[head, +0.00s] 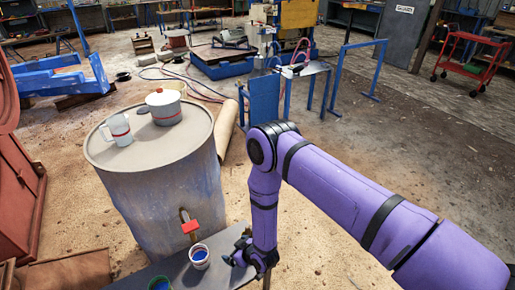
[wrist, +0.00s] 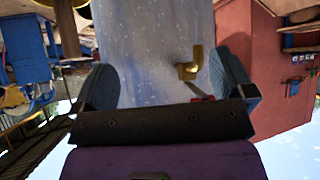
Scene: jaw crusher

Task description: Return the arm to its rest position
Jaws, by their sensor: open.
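My purple arm reaches in from the right in the head view and bends down at its elbow. My gripper (head: 252,257) hangs low beside a grey bench top (head: 222,272), just right of a white cup with blue contents (head: 199,256). I cannot tell from the head view whether it touches the cup. In the wrist view my gripper (wrist: 166,85) has its two fingers wide apart with nothing held between them. A drum (head: 150,195) with a brass tap and red handle (head: 190,226) stands to the left; the tap (wrist: 189,66) shows between the fingers.
A mug (head: 120,130) and a lidded pot (head: 163,108) stand on the drum. A blue frame stand (head: 265,97) stands behind the arm. Open floor lies to the right, with a red cart (head: 468,62) far off.

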